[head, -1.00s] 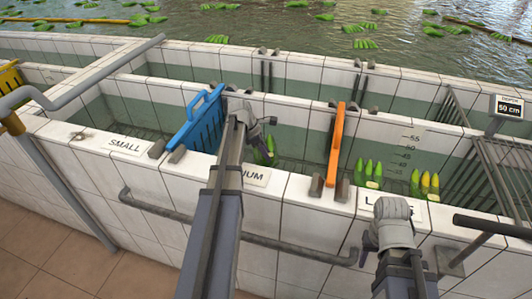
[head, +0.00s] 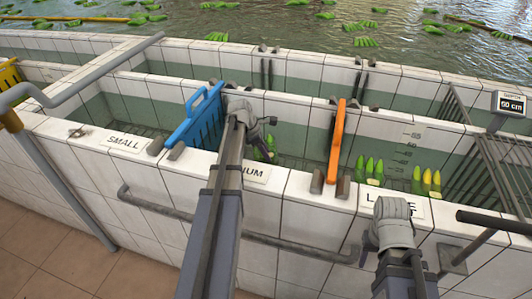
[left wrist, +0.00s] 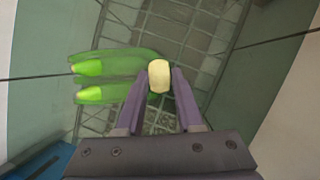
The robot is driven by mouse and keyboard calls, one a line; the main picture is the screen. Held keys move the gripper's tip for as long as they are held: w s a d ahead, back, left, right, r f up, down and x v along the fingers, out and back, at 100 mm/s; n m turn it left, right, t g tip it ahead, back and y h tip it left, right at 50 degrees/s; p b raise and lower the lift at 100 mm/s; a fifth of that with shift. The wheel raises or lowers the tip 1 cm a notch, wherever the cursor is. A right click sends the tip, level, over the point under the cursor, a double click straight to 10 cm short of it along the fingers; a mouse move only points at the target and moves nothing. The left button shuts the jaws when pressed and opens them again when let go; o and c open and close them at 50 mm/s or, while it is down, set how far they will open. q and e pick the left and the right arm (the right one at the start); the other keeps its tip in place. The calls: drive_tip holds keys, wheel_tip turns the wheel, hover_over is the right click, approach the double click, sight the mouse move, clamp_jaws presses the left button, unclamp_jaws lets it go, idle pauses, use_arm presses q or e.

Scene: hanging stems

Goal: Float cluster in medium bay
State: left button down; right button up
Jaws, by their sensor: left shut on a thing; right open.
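A green banana cluster (head: 265,150) is low in the medium bay, between the blue gate and the orange gate, partly hidden by my left arm. My left gripper (head: 264,128) is above it, inside the bay. In the left wrist view, my left gripper (left wrist: 158,82) is shut on the cluster's pale cut stem, and green fingers (left wrist: 105,80) spread out to the left. Whether the cluster floats or hangs clear of the water is unclear. My right gripper (head: 370,248) is open and empty outside the front wall, mostly hidden by its wrist. The MEDIUM label (head: 256,174) is partly covered.
The blue gate (head: 198,122) separates the small and medium bays; the orange gate (head: 336,140) stands right of the medium bay. Several clusters (head: 426,180) stand in the large bay. A grey rail (head: 320,255) runs along the front wall. A depth display (head: 511,104) is at right.

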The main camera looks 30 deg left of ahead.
use_arm(q)
drive_tip(key=shift+f+b, duration=0.7)
drive_tip(key=shift+f, duration=0.05)
idle(0.3)
drive_tip(key=shift+c, duration=2.3)
unclamp_jaws()
drive_tip(key=shift+r, duration=0.1)
drive_tip(key=p+v, duration=0.7)
drive_tip(key=shift+r, duration=0.3)
drive_tip(key=shift+s+a+r, duration=0.1)
drive_tip(key=shift+a, duration=0.05)
